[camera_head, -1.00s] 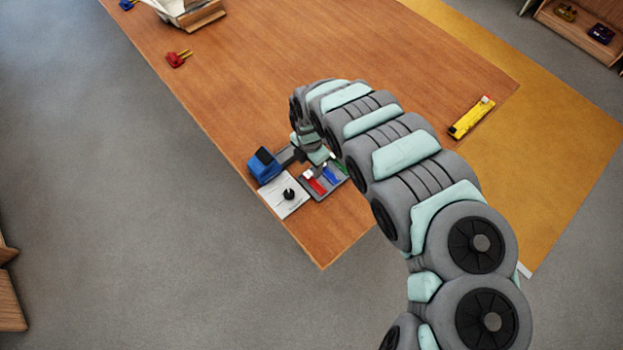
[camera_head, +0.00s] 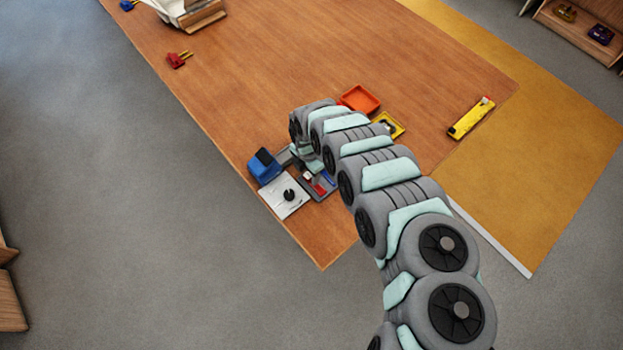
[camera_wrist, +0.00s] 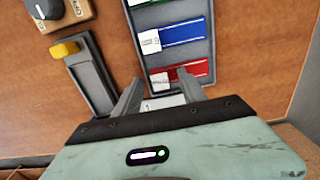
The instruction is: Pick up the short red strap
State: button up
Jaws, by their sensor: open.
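The red strap (camera_wrist: 193,74) lies in the lowest visible slot of a grey tray (camera_wrist: 211,10) in the wrist view, with a white piece at its left end. A blue strap (camera_wrist: 185,33) lies in the slot above it. In the head view the red strap (camera_head: 319,188) shows small beside my arm. My gripper (camera_wrist: 158,76) is open and empty. Its right fingertip overlaps the red strap in the picture, and its left fingertip is just left of the tray edge. I cannot tell the height gap. A whitish patch shows between the fingers.
A grey holder with a yellow end (camera_wrist: 65,49) lies left of the tray. A blue device (camera_head: 264,166) and a white plate (camera_head: 273,193) with a black knob stand beside the tray near the table edge. An orange tray (camera_head: 360,99) and a yellow tray (camera_head: 397,130) lie beyond my arm.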

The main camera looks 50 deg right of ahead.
grip_shut()
dwell(0.3)
jog(key=shift+r, duration=0.1)
dwell(0.4)
